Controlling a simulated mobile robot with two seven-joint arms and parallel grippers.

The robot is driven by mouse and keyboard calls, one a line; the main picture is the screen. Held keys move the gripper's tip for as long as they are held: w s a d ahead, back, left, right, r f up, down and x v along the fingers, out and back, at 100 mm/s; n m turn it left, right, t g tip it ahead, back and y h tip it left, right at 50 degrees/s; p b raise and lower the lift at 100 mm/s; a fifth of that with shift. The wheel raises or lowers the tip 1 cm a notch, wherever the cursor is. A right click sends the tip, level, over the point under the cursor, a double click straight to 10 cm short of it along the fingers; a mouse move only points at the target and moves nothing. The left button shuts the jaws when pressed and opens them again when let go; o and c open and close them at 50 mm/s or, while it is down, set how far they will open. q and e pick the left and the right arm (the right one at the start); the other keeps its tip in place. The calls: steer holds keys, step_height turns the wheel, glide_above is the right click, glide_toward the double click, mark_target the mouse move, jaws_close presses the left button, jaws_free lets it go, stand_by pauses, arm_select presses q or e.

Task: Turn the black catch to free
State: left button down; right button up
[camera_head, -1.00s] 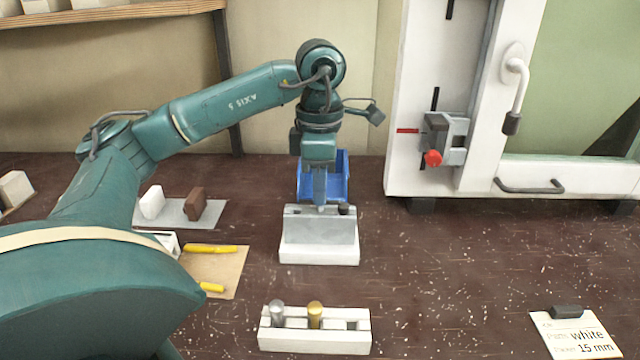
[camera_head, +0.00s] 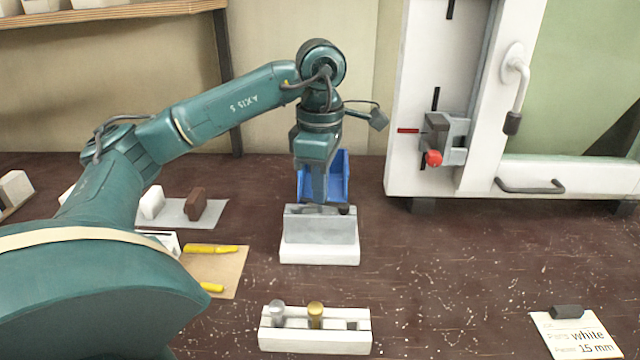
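A small black piece (camera_head: 344,210), which looks like the catch, sits at the top right edge of the grey-and-white block (camera_head: 320,252) in the middle of the bench. My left gripper (camera_head: 320,201) points down at the top of this block, just left of the black piece. Its fingertips are small and partly merge with the block's top edge, so I cannot tell whether they are open or touch the catch. The catch's exact angle is too small to read. My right gripper is not in view.
A blue bin (camera_head: 340,175) stands behind the gripper. A white frame (camera_head: 420,60) with a red-knobbed clamp (camera_head: 437,140) stands at the right. A white holder (camera_head: 275,340) with pegs is in front; yellow tools (camera_head: 210,249) lie left.

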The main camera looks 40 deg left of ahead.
arm_select(q)
steer(key=m, duration=0.4)
steer(key=shift+m, duration=0.3)
steer(key=m, duration=0.3)
steer(key=shift+m, duration=0.3)
steer(key=m, duration=0.5)
steer(key=shift+m, duration=1)
steer(key=c, duration=1.6)
jaws_free()
steer(key=shift+c, duration=0.2)
steer(key=shift+r, duration=0.1)
